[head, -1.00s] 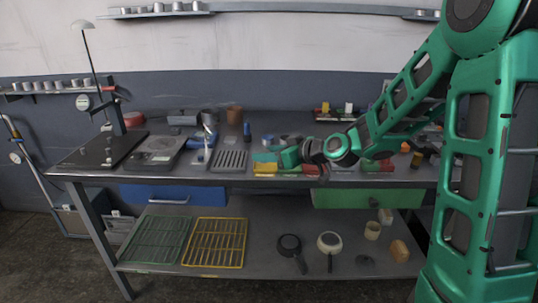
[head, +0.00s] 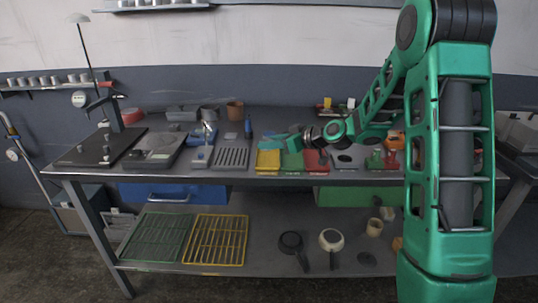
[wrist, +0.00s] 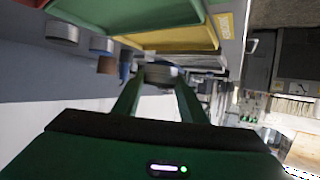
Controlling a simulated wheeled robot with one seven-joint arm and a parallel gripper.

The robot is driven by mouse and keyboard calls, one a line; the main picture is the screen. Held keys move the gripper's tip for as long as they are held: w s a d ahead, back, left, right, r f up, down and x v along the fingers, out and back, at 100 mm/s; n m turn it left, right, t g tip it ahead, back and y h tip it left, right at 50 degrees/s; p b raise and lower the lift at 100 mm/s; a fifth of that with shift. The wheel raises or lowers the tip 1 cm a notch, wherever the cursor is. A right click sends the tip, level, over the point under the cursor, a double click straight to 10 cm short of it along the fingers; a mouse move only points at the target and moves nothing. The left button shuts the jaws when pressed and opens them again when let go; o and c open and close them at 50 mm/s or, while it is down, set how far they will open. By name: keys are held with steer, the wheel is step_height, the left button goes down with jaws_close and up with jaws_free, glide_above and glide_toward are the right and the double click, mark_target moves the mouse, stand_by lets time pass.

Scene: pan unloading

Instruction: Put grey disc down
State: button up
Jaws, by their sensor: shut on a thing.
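My gripper (wrist: 160,80) is shut on a dark grey disc (wrist: 160,72), which shows between the fingertips in the wrist view. In the head view my green gripper (head: 284,142) reaches left over the workbench, above and behind the coloured trays; the disc is too small to make out there. The yellow tray (head: 268,160), green tray (head: 292,162) and red tray (head: 316,162) sit side by side at the bench's front edge. I cannot tell exactly how high the disc is.
The workbench (head: 225,176) carries a scale (head: 155,148), a slotted grey rack (head: 232,157) and a brown pot (head: 235,110). The lower shelf holds a green rack (head: 155,238), a yellow rack (head: 216,240) and two pans (head: 291,242). Blue and green drawers hang below the top.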

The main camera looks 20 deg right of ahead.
mark_target(272, 160)
steer(key=shift+w+d+f, duration=0.2)
steer(key=shift+w+f, duration=0.1)
steer(key=shift+f, duration=1.9)
steer(key=shift+f, duration=0.1)
steer(key=o, duration=1.2)
steer(key=shift+c, duration=0.2)
